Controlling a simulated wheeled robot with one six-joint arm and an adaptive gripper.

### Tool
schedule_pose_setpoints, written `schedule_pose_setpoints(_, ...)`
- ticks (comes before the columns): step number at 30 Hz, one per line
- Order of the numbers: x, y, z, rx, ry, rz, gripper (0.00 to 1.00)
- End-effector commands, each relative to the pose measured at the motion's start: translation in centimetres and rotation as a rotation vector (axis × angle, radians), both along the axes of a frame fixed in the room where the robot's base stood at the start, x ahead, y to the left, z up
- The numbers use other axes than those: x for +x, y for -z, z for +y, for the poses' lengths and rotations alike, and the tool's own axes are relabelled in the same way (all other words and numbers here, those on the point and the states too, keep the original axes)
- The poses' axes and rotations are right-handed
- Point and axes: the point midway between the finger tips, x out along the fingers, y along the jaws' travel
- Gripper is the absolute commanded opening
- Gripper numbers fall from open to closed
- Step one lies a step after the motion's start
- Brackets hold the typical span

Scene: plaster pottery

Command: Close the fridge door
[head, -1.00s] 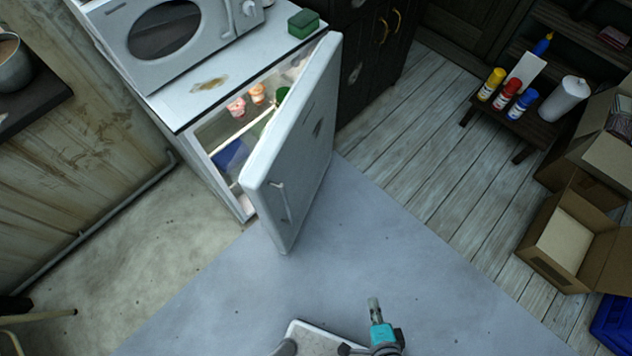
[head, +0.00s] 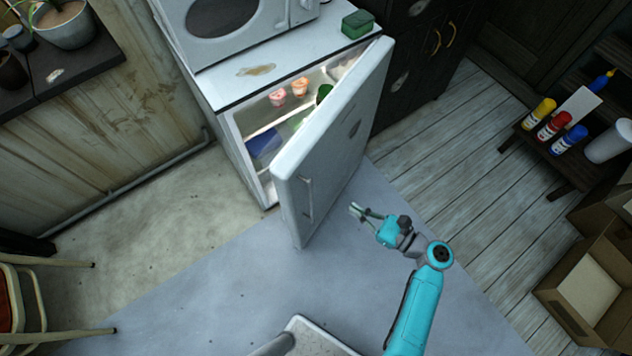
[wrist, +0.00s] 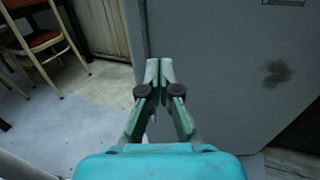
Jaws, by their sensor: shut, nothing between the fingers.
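The white fridge (head: 233,143) stands at the upper middle of the head view. Its door (head: 338,140) is swung open toward the right, and lit shelves with jars and a blue item show inside. A handle (head: 308,197) is on the door's outer face. My gripper (head: 356,209) is to the right of the door, on its outer side, apart from it in the head view. In the wrist view my gripper (wrist: 159,68) is shut and empty, with the grey door face (wrist: 225,75) in front of it, filling the middle and right.
A microwave (head: 240,25) and a green box (head: 357,24) sit on the fridge top. Chairs (head: 25,305) stand at the lower left. A low table with paint bottles (head: 553,125) and an open cardboard box (head: 590,290) are at the right.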

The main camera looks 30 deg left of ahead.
Motion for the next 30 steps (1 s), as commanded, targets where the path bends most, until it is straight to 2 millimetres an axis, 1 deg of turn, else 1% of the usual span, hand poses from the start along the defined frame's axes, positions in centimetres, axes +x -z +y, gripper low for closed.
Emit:
schedule_pose_setpoints(5,0.1,-0.4,1.0,0.014,-0.014,0.010,0.00)
schedule_pose_setpoints(7,0.1,-0.4,1.8,0.013,-0.014,0.010,0.00)
schedule_pose_setpoints(11,0.1,-0.4,4.0,0.012,-0.015,0.008,0.00)
schedule_pose_setpoints(21,0.2,-0.3,10.3,0.012,-0.014,0.008,0.00)
schedule_pose_setpoints(27,0.3,-0.4,12.9,0.012,-0.011,0.008,0.00)
schedule_pose_setpoints(30,0.3,-0.3,13.6,0.011,-0.010,0.008,0.00)
